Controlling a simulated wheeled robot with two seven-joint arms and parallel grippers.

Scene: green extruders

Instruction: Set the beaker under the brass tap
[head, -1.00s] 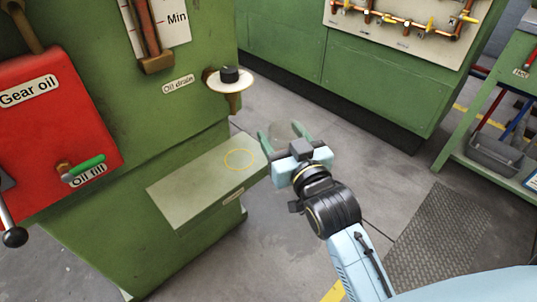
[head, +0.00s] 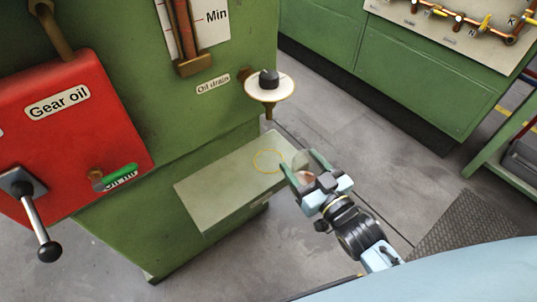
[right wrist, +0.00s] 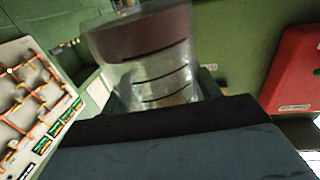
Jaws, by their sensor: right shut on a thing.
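The brass tap (head: 270,110) sticks out of the green machine by the "Oil drain" label, with a black knob and white disc on top. Below it, a green ledge (head: 215,196) carries a thin yellow ring (head: 270,161). My right gripper (head: 302,164) is shut on the clear beaker (head: 304,158), just right of the ring at the ledge's right end. In the right wrist view the beaker (right wrist: 160,72) shows dark marks and a brownish band; its base is hidden behind the gripper. I cannot tell its height above the ledge. My left gripper is not in view.
A green cabinet (head: 400,80) with a pipe panel stands behind. Grey floor is open right of the ledge.

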